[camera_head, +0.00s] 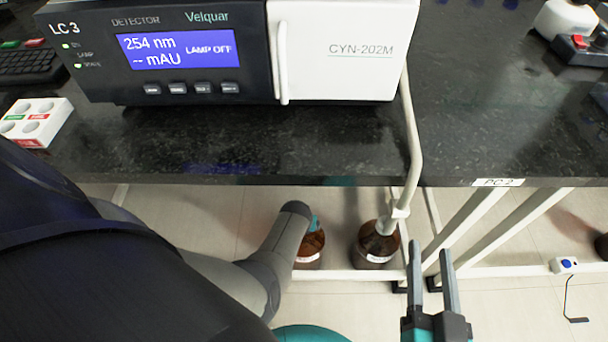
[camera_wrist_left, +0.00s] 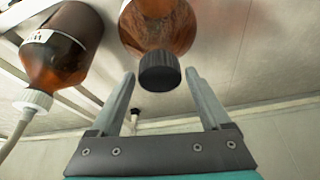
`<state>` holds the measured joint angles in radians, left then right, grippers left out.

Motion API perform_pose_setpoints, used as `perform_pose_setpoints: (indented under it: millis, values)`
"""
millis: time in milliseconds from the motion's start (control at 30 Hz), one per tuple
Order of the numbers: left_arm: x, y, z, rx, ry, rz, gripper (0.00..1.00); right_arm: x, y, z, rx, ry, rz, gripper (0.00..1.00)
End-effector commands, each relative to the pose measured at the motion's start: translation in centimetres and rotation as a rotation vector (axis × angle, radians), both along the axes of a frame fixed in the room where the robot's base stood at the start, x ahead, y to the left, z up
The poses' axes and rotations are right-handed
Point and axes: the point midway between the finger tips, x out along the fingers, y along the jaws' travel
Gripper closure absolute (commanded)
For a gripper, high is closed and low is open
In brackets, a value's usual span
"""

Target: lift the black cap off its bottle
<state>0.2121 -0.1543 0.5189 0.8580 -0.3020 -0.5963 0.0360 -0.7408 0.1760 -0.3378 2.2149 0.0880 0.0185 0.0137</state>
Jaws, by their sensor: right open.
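The black cap (camera_wrist_left: 160,72) sits on the neck of a brown glass bottle (camera_wrist_left: 160,22) in the left wrist view. That brown bottle (camera_head: 310,250) shows in the head view below the bench, partly behind my left arm, with its cap hidden there. My left gripper (camera_wrist_left: 160,82) is open. Its fingertips appear on either side of the cap, with a gap at each side; I cannot tell whether the cap is between them in depth. My right gripper (camera_head: 431,260) is open and empty, to the right of the bottles in the head view.
A second brown bottle (camera_head: 376,247) with a white cap and tube stands to the right, also in the left wrist view (camera_wrist_left: 62,48). The dark bench (camera_head: 250,150) carries a detector (camera_head: 190,55) and overhangs the bottles. White bench legs (camera_head: 505,225) stand at the right.

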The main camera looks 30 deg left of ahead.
Motion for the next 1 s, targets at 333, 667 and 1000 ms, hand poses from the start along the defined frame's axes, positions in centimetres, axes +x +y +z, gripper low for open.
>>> perform_pose_setpoints:
  millis: [333,667,1000]
  values:
    - [-0.01,0.0,-0.01,0.0,0.0,0.0,0.6,0.0,0.01,0.0,0.0,0.0,0.0,0.5]
    - [-0.02,-0.01,-0.02,0.0,0.0,0.0,0.82,0.01,0.01,0.01,0.0,0.001,0.0,0.5]
    - [-0.06,0.02,0.22,0.0,0.0,0.0,0.82,0.14,-0.15,-0.28,-0.02,0.031,0.003,0.5]
